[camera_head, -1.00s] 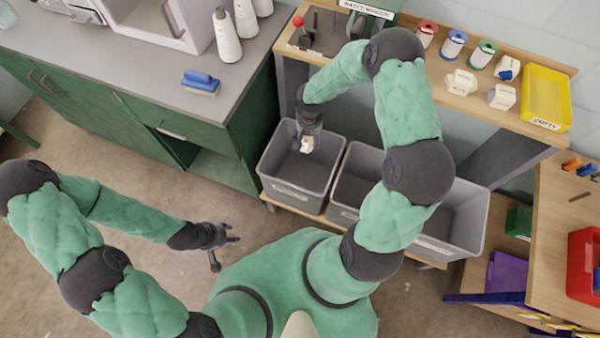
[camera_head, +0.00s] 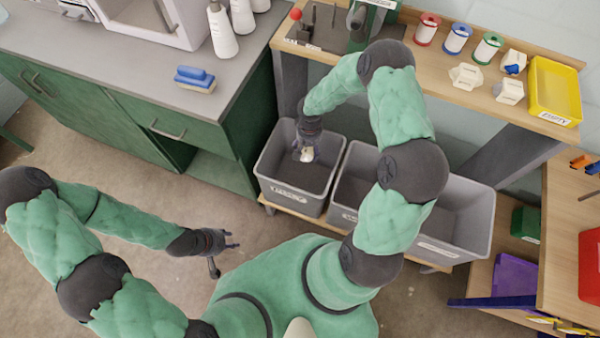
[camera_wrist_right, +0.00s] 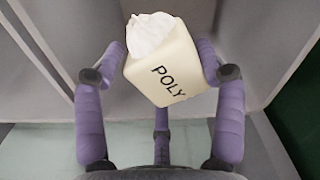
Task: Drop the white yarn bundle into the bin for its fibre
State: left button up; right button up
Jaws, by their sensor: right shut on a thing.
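The white yarn bundle (camera_head: 306,154) is inside the mouth of the left grey bin (camera_head: 291,193). In the right wrist view it is a cream block (camera_wrist_right: 165,75) marked POLY with white yarn at its top. My right gripper (camera_head: 307,150) is shut on it, with purple fingers on both sides of the block. The middle bin (camera_head: 346,214) and the right bin (camera_head: 440,250) stand beside it; the labels on the bins are too small to read. My left gripper (camera_head: 230,243) is open and empty above the floor, away from the bins.
A wooden bench (camera_head: 430,75) behind the bins carries colored spools, several pale bundles and a yellow tray (camera_head: 555,90). A green cabinet (camera_head: 120,125) with a blue brush (camera_head: 195,78) on top stands left of the bins. My right forearm passes over the middle bin.

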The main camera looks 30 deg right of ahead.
jog(key=o, duration=1.1)
jog(key=shift+c, duration=0.2)
notch_tip(320, 180, up, 12)
